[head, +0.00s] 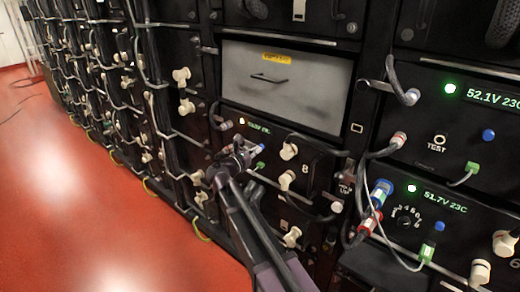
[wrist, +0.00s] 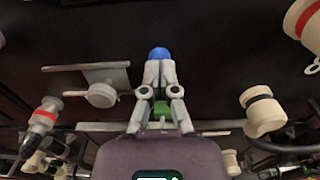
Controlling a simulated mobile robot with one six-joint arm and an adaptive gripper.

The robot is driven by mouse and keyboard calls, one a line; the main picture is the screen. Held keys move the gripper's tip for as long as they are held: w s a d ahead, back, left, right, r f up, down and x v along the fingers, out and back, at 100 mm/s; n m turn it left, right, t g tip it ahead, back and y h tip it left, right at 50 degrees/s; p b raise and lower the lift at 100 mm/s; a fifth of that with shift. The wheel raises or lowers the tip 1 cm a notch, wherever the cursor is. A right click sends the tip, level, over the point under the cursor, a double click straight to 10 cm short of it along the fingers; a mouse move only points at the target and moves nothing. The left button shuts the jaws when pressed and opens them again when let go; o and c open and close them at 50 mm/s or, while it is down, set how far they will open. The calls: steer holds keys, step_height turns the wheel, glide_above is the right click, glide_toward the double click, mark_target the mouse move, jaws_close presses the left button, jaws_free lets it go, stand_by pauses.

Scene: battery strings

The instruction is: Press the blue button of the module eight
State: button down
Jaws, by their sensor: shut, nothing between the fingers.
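Module eight (head: 318,178) is a black panel marked with a white 8, with a small lit display above. Its blue button (head: 261,147) shows just to the right of my gripper (head: 246,151) in the head view. In the wrist view the blue button (wrist: 158,52) is straight ahead of my gripper (wrist: 159,66). The grey fingers are shut together and empty, and their tips overlap the lower edge of the button. I cannot tell whether they touch it. A green plug (wrist: 162,110) is partly hidden behind the fingers.
Cream connectors (head: 288,151) stick out of the panel to the right of my gripper. A grey blank panel (head: 285,85) with a handle sits above. Modules at right have their own blue buttons (head: 488,135) and cables. The red floor (head: 120,220) is clear at left.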

steer(key=v, duration=0.7)
stand_by(0.7)
steer(key=shift+s, duration=0.25)
